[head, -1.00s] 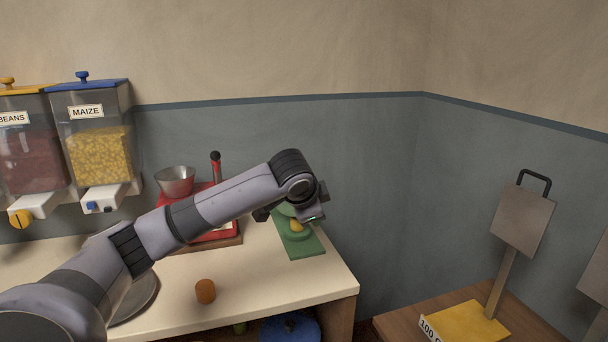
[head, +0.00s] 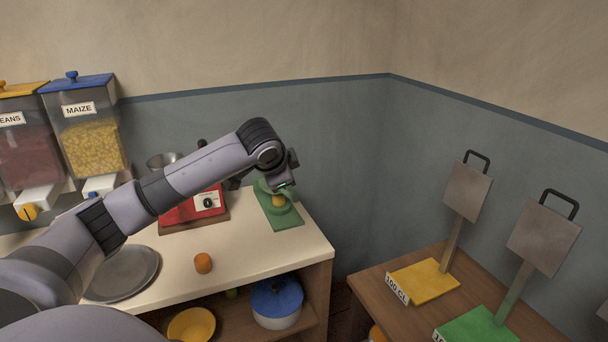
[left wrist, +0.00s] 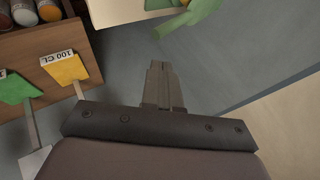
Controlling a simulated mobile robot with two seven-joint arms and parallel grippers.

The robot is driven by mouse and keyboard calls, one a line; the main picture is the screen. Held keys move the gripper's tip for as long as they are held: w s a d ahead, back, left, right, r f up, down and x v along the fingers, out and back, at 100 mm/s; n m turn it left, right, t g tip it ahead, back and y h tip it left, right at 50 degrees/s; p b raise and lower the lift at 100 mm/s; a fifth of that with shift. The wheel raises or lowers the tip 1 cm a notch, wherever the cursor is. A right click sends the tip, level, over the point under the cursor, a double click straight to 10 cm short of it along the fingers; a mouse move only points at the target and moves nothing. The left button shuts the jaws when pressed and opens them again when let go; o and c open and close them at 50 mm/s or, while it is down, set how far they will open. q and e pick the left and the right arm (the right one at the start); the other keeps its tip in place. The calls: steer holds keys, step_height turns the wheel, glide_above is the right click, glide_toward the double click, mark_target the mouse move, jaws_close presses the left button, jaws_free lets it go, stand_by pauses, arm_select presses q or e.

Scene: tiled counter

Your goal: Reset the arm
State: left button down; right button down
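My left arm reaches in from the left in the head view, over the counter (head: 255,262). Its wrist end is in front of the green stand (head: 284,218), which carries a small yellow piece. In the left wrist view my left gripper (left wrist: 163,66) has its two fingers together, with nothing visible between them. The fingers point over bare wall or floor, and a green part (left wrist: 190,17) shows just beyond them. My right gripper is in neither view.
A red machine (head: 190,211) with a metal bowl, an orange cylinder (head: 203,263) and a round grey plate (head: 135,275) stand on the counter. A blue-lidded pot (head: 277,303) sits below.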

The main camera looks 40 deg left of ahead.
arm_select(q)
steer(key=s+d+f+t+h, duration=0.1)
steer(key=s+d+f+h, duration=0.2)
steer(key=d+f, duration=0.65)
steer(key=s+d+f+h, duration=0.2)
steer(key=s+d+f, duration=0.1)
steer(key=d+f, duration=0.7)
steer(key=s+d+f+n+t, duration=0.1)
steer(key=s+d+f+n, duration=0.1)
steer(key=s+f, duration=0.3)
steer(key=s+d+f+n+t, duration=0.1)
steer(key=s+d+f, duration=0.3)
steer(key=s, duration=1)
steer(key=shift+d+f+n+h, duration=0.3)
steer(key=shift+f+n+h, duration=0.1)
steer(key=shift+f+n, duration=0.3)
